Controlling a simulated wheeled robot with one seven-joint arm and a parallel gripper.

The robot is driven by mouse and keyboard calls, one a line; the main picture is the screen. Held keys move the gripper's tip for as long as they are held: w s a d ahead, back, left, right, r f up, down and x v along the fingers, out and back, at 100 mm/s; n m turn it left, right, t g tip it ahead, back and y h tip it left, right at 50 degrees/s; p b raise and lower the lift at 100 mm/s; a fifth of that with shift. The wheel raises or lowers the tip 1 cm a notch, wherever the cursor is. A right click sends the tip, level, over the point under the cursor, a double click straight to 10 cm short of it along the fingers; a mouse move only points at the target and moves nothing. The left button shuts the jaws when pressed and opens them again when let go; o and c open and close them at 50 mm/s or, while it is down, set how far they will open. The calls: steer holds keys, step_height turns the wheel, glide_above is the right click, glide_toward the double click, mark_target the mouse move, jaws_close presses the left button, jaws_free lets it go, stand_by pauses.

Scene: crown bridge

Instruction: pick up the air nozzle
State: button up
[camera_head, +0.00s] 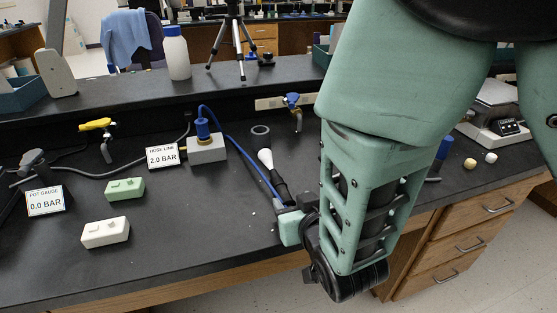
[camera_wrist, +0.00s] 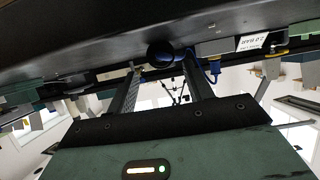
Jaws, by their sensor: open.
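My gripper (camera_wrist: 163,62) is open, and its two dark fingers reach toward the bench in the wrist view. A dark blue rounded piece (camera_wrist: 160,52), which looks like part of the air nozzle, shows between the fingertips, against the black bench. I cannot tell whether it touches them. In the head view my gripper (camera_head: 279,190) is low over the front of the bench, partly hidden by my arm. A blue hose (camera_head: 240,150) runs from the valve block to near my gripper.
The hose line valve block (camera_head: 207,150) and its 2.0 BAR sign (camera_head: 163,156) stand left of my gripper. A green block (camera_head: 125,189), a white block (camera_head: 105,232) and the 0.0 BAR sign (camera_head: 45,200) are further left. A blue-handled tap (camera_head: 292,101) stands behind.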

mark_target(285, 193)
steer(key=shift+a+x, duration=0.2)
steer(key=shift+x, duration=3.05)
steer(key=shift+r, duration=0.2)
steer(key=c, duration=1.1)
